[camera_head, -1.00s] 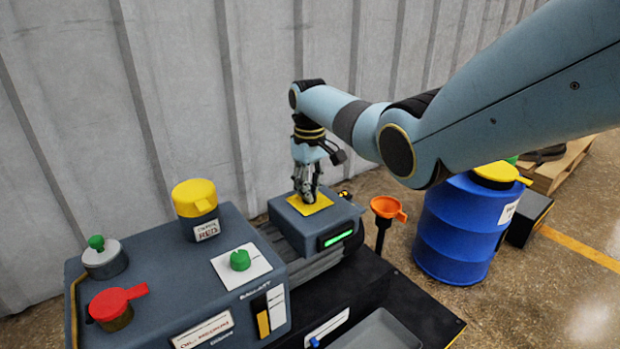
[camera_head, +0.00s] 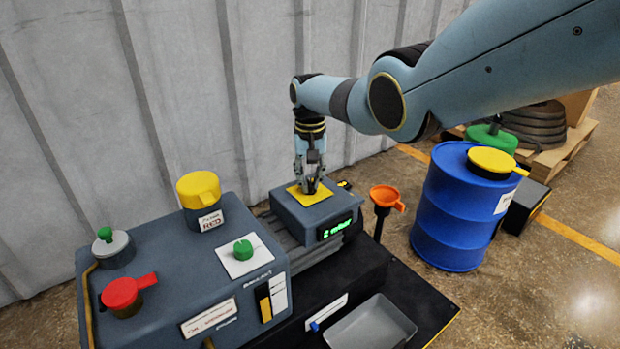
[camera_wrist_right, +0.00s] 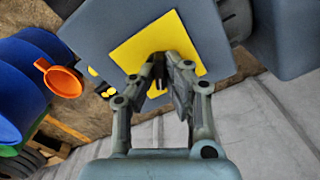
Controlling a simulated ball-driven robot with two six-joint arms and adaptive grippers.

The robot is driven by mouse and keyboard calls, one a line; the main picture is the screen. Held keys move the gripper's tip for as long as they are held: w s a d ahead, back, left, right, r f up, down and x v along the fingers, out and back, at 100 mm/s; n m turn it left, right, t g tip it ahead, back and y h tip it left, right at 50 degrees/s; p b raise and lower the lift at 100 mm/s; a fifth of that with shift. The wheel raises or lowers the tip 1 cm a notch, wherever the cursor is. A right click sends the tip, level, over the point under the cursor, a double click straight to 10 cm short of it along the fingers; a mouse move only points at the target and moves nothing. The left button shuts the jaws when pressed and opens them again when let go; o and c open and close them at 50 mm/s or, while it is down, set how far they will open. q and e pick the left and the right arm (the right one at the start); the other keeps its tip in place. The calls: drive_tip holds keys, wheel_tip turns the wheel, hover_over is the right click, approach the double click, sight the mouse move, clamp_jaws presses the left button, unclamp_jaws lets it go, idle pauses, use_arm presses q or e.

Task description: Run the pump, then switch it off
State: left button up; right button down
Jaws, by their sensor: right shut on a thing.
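The grey pump (camera_head: 120,300) has a red lever, a green knob (camera_head: 243,250) on a white plate and a yellow cap on its top. Behind it, a grey box (camera_head: 283,214) carries a yellow plate (camera_head: 296,190) and a lit green display (camera_head: 335,229) that seems to read "2 mbar". My right gripper (camera_head: 312,188) points down over the yellow plate, its fingers shut on a small switch there. In the right wrist view the fingertips (camera_wrist_right: 160,75) meet at the plate's middle and mostly hide the switch. My left gripper is out of view.
A blue drum (camera_head: 462,215) with a yellow cap is further right, near a pallet. An empty grey tray (camera_head: 400,322) lies in front. The grey corrugated wall (camera_head: 150,110) is close behind.

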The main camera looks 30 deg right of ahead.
sight(310, 182)
idle(0.4)
drive_tip(key=c, duration=1.4)
unclamp_jaws()
drive_tip(key=shift+r, duration=0.1)
wheel_tip(310, 182, up, 12)
drive_tip(key=shift+f, duration=0.1)
